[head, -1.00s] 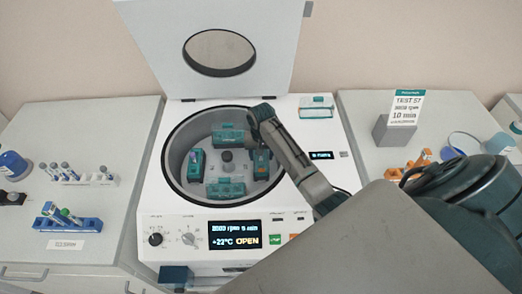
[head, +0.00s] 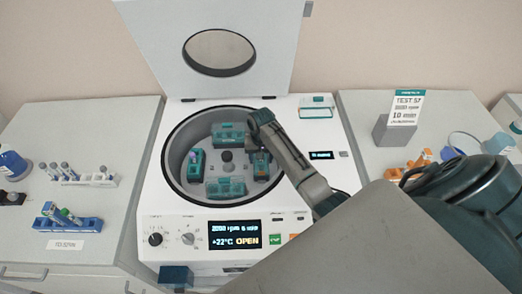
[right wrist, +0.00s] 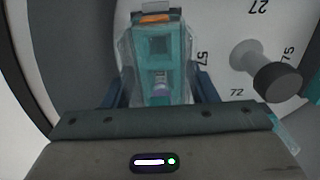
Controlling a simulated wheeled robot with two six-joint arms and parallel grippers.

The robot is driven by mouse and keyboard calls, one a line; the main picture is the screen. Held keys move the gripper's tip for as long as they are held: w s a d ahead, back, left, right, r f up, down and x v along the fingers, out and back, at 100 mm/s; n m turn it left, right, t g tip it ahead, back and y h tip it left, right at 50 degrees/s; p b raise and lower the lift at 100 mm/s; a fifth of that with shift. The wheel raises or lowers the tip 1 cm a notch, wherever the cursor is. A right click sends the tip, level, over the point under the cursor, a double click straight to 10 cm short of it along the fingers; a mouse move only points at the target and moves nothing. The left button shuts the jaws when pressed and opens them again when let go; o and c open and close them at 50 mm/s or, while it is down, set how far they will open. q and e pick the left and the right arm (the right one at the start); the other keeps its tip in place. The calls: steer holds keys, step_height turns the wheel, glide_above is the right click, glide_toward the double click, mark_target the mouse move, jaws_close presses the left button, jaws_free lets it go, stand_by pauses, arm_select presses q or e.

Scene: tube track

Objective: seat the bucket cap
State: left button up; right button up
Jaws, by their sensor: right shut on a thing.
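The open centrifuge bowl (head: 176,176) holds several teal swing buckets around a central hub (head: 227,168). My right gripper (head: 260,150) reaches down over the right-hand bucket (head: 261,170), which has an orange mark. In the right wrist view the gripper's dark blue fingers (right wrist: 158,92) stand on both sides of a clear cap (right wrist: 126,62), and they are shut on it. The cap is over the teal bucket (right wrist: 160,45), with a tube top visible through it. I cannot tell whether its rim touches the bucket all round. My left gripper is not in view.
The centrifuge lid (head: 160,50) stands open behind the bowl. A clear and teal item (head: 317,106) lies on the right rear deck. Tube racks (head: 68,223) stand on the left bench. A grey block with a card (head: 404,108) and an orange rack (head: 405,167) are at right.

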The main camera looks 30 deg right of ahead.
steer(key=o, duration=1)
steer(key=shift+o, duration=0.2)
step_height(320, 180, up, 9)
steer(key=b, duration=0.3)
steer(key=shift+r, duration=0.85)
steer(key=shift+c, duration=0.5)
